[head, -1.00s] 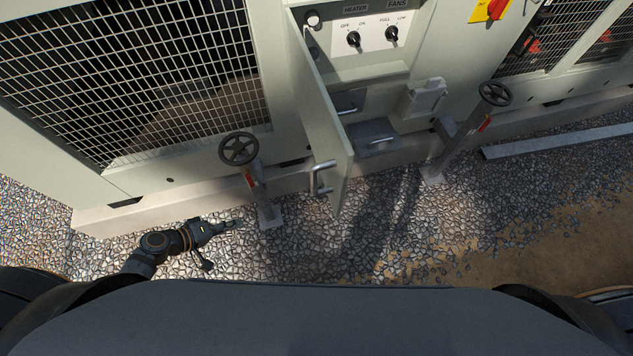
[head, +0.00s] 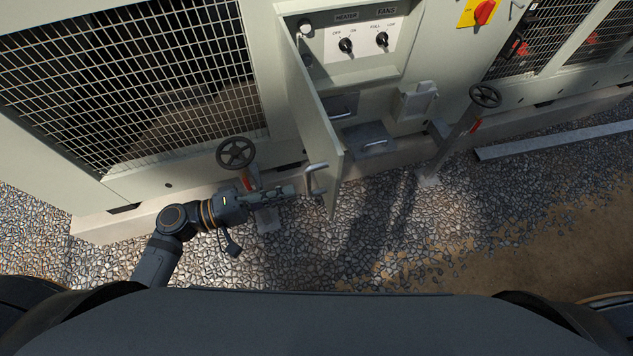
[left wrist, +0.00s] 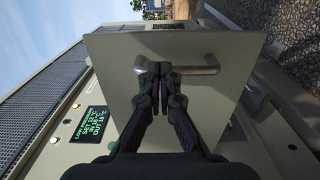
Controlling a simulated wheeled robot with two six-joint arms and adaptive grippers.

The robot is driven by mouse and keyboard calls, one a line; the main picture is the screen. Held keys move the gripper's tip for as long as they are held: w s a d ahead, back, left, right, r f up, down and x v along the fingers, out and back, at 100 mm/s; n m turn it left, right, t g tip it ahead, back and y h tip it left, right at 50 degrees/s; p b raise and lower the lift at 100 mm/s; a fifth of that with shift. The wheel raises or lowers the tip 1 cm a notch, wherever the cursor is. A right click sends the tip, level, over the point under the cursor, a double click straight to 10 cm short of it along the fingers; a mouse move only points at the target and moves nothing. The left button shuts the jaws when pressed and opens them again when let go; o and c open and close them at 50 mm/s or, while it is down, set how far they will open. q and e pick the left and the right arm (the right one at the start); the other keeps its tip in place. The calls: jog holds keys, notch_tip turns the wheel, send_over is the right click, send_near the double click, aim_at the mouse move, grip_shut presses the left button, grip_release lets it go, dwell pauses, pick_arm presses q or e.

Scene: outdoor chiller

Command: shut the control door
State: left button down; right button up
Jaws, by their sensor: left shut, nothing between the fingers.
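The control door (head: 318,125) stands open, swung out from the chiller cabinet, with its edge toward me in the head view. Its metal bar handle (head: 317,180) is on the outer face near the free end. My left gripper (head: 292,191) is shut and empty, just left of the handle. In the left wrist view the door (left wrist: 205,100) fills the middle, and the shut fingertips (left wrist: 161,68) overlap the handle (left wrist: 205,70). I cannot tell whether they touch it. The control panel (head: 365,45) inside shows heater and fans knobs. My right gripper is not in view.
A black handwheel (head: 236,153) on a post stands close behind my left gripper. Another handwheel (head: 485,96) stands to the right of the door. A small grey box (head: 370,138) sits behind the door. Gravel in front is clear.

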aim_at(331, 180)
pick_arm(q)
jog(key=p+x, duration=0.1)
jog(key=x, duration=0.1)
jog(key=p+x, duration=0.1)
jog(key=x, duration=0.1)
jog(key=p+x, duration=0.1)
jog(key=x, duration=0.1)
jog(key=shift+w+d+r, duration=0.15)
jog(key=shift+r, duration=0.15)
jog(key=shift+w+d+f, duration=0.15)
jog(key=shift+d+f, duration=0.1)
jog(key=shift+d, duration=0.3)
